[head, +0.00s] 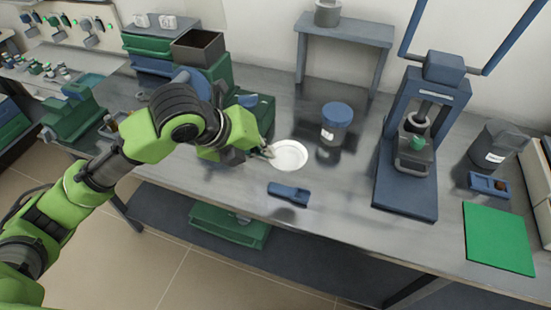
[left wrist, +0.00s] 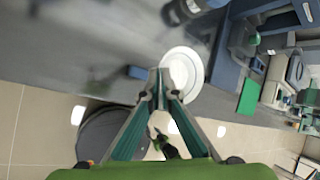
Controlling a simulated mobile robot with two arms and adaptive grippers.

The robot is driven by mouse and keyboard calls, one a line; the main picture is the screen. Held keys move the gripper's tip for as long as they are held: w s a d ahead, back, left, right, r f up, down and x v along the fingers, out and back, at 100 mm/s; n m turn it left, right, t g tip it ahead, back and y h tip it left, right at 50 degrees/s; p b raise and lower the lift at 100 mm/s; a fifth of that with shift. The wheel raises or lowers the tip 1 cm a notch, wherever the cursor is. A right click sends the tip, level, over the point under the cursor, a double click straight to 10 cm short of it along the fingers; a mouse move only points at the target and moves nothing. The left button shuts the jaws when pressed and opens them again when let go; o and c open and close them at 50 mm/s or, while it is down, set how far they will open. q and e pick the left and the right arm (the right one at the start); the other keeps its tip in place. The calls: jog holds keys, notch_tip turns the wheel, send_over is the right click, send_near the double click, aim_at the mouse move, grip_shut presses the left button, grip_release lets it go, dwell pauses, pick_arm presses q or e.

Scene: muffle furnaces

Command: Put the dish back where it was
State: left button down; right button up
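The dish (head: 290,155) is white, round and shallow, and appears level over the middle of the grey bench. It also shows in the left wrist view (left wrist: 187,70), just beyond my fingertips. My left gripper (head: 267,152) reaches it from the left. In the left wrist view its two fingers (left wrist: 160,80) come together at the dish's near rim, with the rim pinched between the tips. I cannot tell whether the dish touches the bench or hangs just above it. My right gripper is in neither view.
A blue-lidded jar (head: 336,122) stands behind the dish, and a small blue tool (head: 288,194) lies in front. A blue press (head: 408,160) and a green mat (head: 498,238) are to the right. A grey stand (head: 344,30) is at the back.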

pick_arm(q)
jog(key=w+f, duration=0.2)
jog(key=w, duration=0.2)
jog(key=w+f+p, duration=0.1)
jog(key=w+f, duration=0.2)
jog(key=w, duration=0.1)
jog(key=w+f, duration=0.3)
jog(key=w, duration=0.1)
jog(key=shift+w+f+p, duration=0.1)
jog(key=shift+f+p, duration=0.05)
jog(key=shift+p, duration=0.2)
jog(key=shift+w+f, duration=0.35)
jog(key=shift+f, duration=0.1)
notch_tip(320, 180, down, 3)
jog(key=shift+w+p, duration=0.15)
jog(key=shift+p, duration=0.45)
jog(key=shift+f, duration=0.2)
jog(key=shift+f, duration=0.1)
